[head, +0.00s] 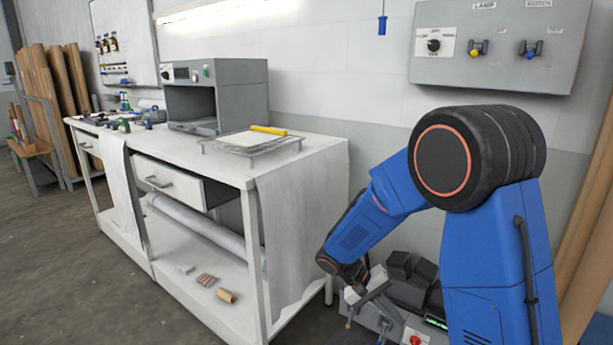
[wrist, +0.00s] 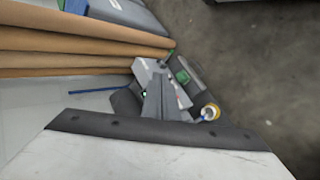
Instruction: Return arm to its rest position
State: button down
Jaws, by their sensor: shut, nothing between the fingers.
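My arm (head: 375,210) is blue with dark joints and reaches down on the right side of the head view. It is bent, with its forearm sloping down to the left. My gripper (head: 364,298) hangs low beside the right end of the white workbench (head: 325,146), above the dark and grey equipment there. It is small and partly lost against that clutter. In the wrist view, grey shut fingers (wrist: 158,100) point toward a grey box and dark parts. Nothing shows between them.
A drawer (head: 168,182) sticks out. A control panel (head: 495,45) hangs on the wall. Brown rolls (wrist: 80,50) stand close to the low equipment. Floor at left is open.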

jog(key=s+d+r+t+y, duration=0.2)
jog(key=s+r+t+y, duration=0.1)
jog(key=s+r, duration=0.6)
jog(key=s+d+r+t+y, duration=0.2)
jog(key=s+r+t+y, duration=0.2)
jog(key=s+r, duration=0.5)
jog(key=shift+s+d+r+n+y, duration=0.25)
jog(key=shift+s+y, duration=0.55)
jog(key=shift+s, duration=2.65)
jog(key=c, duration=2.4)
grip_release()
jog(key=shift+a+f, duration=0.1)
jog(key=shift+c, duration=0.2)
